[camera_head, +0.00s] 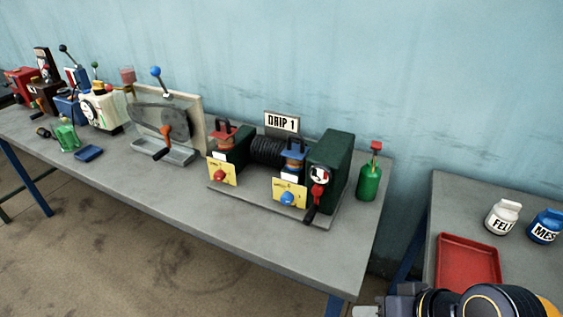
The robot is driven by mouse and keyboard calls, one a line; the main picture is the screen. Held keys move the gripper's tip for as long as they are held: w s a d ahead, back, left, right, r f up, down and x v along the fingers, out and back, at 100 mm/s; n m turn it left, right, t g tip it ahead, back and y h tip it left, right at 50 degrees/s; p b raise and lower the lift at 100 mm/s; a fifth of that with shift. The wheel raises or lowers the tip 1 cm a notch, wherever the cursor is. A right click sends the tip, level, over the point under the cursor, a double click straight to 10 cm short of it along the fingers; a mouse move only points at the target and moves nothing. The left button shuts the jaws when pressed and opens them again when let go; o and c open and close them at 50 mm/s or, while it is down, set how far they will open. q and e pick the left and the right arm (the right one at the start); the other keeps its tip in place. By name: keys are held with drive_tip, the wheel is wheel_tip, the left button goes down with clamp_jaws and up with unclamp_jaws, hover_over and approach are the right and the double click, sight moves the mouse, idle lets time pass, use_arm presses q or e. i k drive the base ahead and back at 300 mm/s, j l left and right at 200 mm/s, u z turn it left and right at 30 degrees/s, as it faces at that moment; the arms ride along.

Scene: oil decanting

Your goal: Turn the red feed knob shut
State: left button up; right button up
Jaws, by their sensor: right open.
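The DRIP 1 machine (329,165) stands on the long grey table, with a dark green housing and a black coil. A small red knob (219,174) sits at its left front, against a yellow card (230,180). A similar blue knob (288,199) sits on another yellow card (299,188) to the right. I cannot tell from here how far the red knob is turned. My right gripper (366,311) is at the bottom edge, partly cut off, open, in front of the table and well apart from the knob. My left gripper is not in view.
A grey crank device (168,124) stands left. A side table at right holds a red tray (468,261) and two labelled jars (502,217). The long table's front strip is clear.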

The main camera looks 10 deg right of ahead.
sight(219, 175)
drive_tip(key=i+j, duration=0.45)
drive_tip(key=j, duration=0.15)
drive_tip(key=i+j, duration=0.45)
drive_tip(key=j, duration=0.2)
